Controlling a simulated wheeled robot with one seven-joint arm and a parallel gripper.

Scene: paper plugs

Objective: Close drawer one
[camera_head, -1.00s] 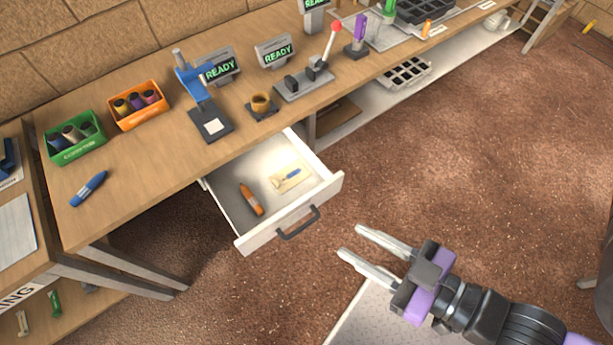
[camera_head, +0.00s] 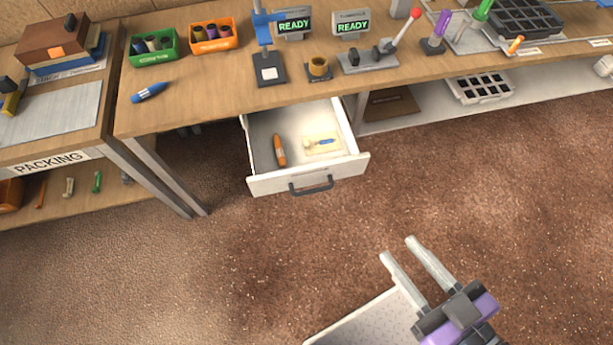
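The white drawer (camera_head: 283,184) is pulled out from under the wooden workbench. Its dark handle (camera_head: 311,187) is on the front face. Inside lie an orange plug-like item (camera_head: 279,151) and a pale card with a small blue and white item (camera_head: 322,143). My gripper (camera_head: 406,259) is open and empty, in front of the drawer and to its lower right. Its fingers point up toward the bench and are well apart from the handle.
The workbench (camera_head: 200,98) carries green and orange bins, a blue press and a red-knobbed lever. A packing table (camera_head: 100,137) stands at the left. A low shelf (camera_head: 420,115) runs right of the drawer. The brown floor before the drawer is clear.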

